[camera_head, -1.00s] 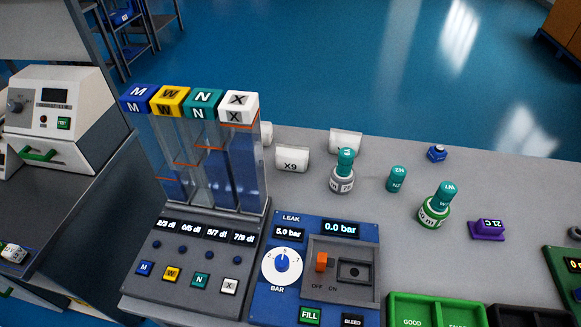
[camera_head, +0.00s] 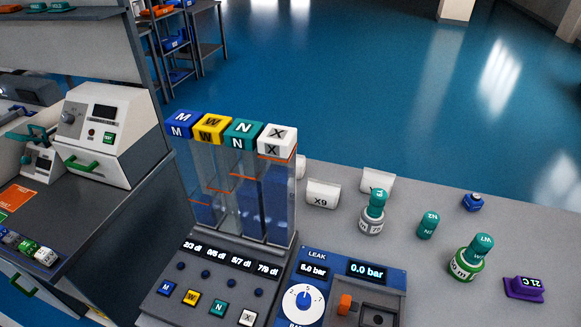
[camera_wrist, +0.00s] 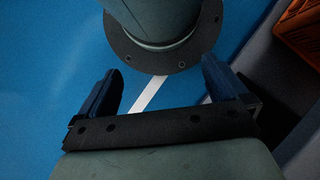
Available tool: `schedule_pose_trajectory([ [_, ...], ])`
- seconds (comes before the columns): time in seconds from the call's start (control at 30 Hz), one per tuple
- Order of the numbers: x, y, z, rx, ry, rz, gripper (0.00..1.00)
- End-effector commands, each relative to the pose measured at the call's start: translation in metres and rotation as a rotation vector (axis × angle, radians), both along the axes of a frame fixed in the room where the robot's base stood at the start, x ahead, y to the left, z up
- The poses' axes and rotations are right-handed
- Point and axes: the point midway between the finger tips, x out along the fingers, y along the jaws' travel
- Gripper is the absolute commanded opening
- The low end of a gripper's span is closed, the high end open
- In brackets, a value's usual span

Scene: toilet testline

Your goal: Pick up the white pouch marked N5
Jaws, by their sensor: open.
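In the head view, a white pouch marked X9 (camera_head: 322,195) lies on the grey bench behind the tank unit. A second white pouch (camera_head: 377,180) lies to its right, partly hidden by a teal-capped bottle, and its mark cannot be read. A sliver of another white item (camera_head: 301,168) shows behind the tanks. I cannot read N5 on any pouch. My gripper (camera_wrist: 161,68) shows only in the wrist view, open and empty, with blue floor and part of my own arm beyond its fingers.
The tank unit (camera_head: 240,190) and leak tester (camera_head: 330,290) stand at the bench front. An orange crate (camera_wrist: 302,30) shows in the wrist view.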

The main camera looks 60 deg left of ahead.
Motion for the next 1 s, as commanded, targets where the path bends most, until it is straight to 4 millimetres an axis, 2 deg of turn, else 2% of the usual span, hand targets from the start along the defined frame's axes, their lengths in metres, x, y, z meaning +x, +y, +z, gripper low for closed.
schedule_pose_trajectory([
  [0.17, 0.0, 0.0, 0.0, 0.0, 0.0, 0.0, 1.0],
  [0.27, 0.0, 0.0, 0.0, 0.0, 0.0, 0.0, 0.92],
  [0.57, 0.004, -0.001, -0.001, 0.004, -0.006, -0.007, 0.92],
  [0.67, 0.016, -0.006, -0.004, 0.016, -0.025, -0.03, 0.92],
  [0.77, 0.036, -0.016, -0.008, 0.036, -0.06, -0.069, 0.92],
  [1.0, 0.093, -0.056, -0.015, 0.082, -0.175, -0.178, 0.92],
])
